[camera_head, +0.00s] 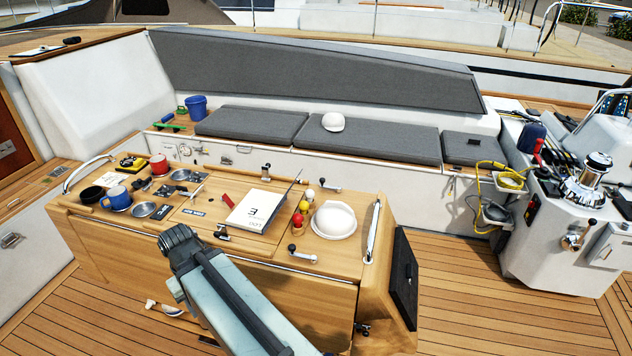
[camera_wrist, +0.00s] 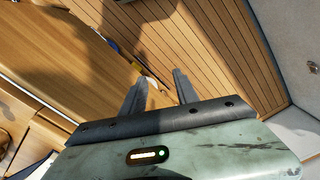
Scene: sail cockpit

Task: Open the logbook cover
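The white logbook (camera_head: 254,210) lies on the wooden cockpit table, with dark print on its face. A thin panel stands tilted up along its right side, seen nearly edge-on; I cannot tell whether it is the cover. In the wrist view my gripper (camera_wrist: 158,76) is open, its two dark fingers apart with nothing held between them. It points down towards the deck beside wooden furniture, away from the logbook. The logbook does not show clearly in the wrist view. In the head view my arm rises in front of the table, and I cannot make out the fingers.
The table (camera_head: 240,257) also holds a blue mug (camera_head: 117,199), a red mug (camera_head: 159,164), metal bowls, a white bowl (camera_head: 333,220) and small coloured balls beside the logbook. A metal rail (camera_head: 373,231) stands at its right end. Open deck (camera_head: 480,300) lies to the right.

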